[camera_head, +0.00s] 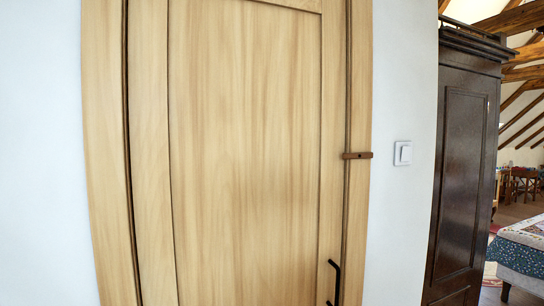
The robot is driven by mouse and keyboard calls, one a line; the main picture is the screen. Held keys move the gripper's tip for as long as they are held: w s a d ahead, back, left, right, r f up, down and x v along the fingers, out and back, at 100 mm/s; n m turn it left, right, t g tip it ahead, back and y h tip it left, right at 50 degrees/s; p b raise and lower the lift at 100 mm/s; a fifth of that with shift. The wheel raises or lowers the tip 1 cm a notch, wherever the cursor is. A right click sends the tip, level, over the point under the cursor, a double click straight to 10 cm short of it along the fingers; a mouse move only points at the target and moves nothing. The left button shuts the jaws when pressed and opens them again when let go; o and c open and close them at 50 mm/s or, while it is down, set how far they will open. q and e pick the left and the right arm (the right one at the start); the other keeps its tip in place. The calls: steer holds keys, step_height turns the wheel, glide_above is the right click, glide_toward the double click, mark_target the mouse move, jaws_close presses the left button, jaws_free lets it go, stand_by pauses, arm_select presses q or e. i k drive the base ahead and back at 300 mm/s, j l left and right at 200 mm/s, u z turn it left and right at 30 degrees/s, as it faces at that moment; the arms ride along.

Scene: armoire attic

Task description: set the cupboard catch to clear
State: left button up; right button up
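A light wooden cupboard door (245,160) fills the middle of the head view and looks closed in its frame (103,150). The catch (357,155) is a small brown wooden bar on the right side of the frame. It lies horizontal and reaches left across the gap onto the door's edge. A black handle (335,280) is on the door's lower right, cut off by the bottom edge of the picture. Neither of my grippers is in view.
A white switch (402,153) is on the white wall right of the catch. A dark wooden armoire (465,165) stands further right. Beyond it are a bed with a patterned cover (522,250), chairs and sloping roof beams. No obstacle shows before the door.

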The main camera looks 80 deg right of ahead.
mark_target(355, 155)
steer(key=z, duration=3.4)
